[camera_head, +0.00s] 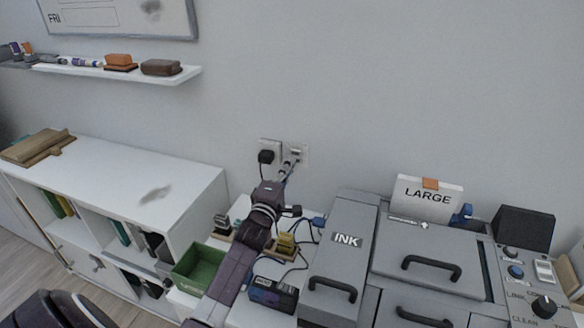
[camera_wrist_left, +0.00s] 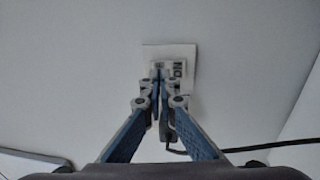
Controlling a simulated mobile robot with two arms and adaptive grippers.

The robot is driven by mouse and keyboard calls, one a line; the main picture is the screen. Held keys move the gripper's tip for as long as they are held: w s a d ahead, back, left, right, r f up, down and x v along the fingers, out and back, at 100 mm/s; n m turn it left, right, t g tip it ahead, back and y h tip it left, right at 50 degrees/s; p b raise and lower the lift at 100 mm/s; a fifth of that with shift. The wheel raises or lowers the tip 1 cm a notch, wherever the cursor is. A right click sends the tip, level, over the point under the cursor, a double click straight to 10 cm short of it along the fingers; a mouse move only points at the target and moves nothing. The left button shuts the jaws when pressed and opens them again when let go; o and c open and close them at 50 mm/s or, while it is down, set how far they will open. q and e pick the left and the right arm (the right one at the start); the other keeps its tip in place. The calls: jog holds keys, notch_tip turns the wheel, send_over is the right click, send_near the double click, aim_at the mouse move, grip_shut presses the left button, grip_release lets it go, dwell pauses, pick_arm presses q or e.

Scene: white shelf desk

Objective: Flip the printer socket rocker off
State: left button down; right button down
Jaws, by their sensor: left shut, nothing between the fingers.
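Two white sockets are on the wall in the head view: a left one (camera_head: 264,146) holding a black plug (camera_head: 265,156), and a right one (camera_head: 304,154). My left gripper (camera_head: 291,164) is shut and empty, its tips at the right socket. In the left wrist view the shut fingertips (camera_wrist_left: 164,76) lie over a white socket plate (camera_wrist_left: 152,52) with dark lettering (camera_wrist_left: 179,70) beside them. The fingers hide part of the plate, so the rocker's position and any contact cannot be told. My right gripper is not in view.
A grey machine (camera_head: 409,245) marked INK stands at the right. A green bin (camera_head: 199,268), small boxes and cables lie below the sockets. A white shelf unit (camera_head: 120,180) is at the left. A black cable (camera_wrist_left: 250,148) runs right in the wrist view.

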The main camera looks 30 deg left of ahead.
pick_arm(q)
jog(key=shift+b+x, duration=0.3)
jog(key=shift+x, duration=0.8)
jog(key=shift+w+r+p, duration=0.15)
jog(key=shift+r+p, duration=0.25)
jog(key=shift+p, duration=0.65)
jog(key=shift+f+g, duration=0.2)
jog(key=shift+g, duration=0.1)
jog(key=shift+f, duration=0.1)
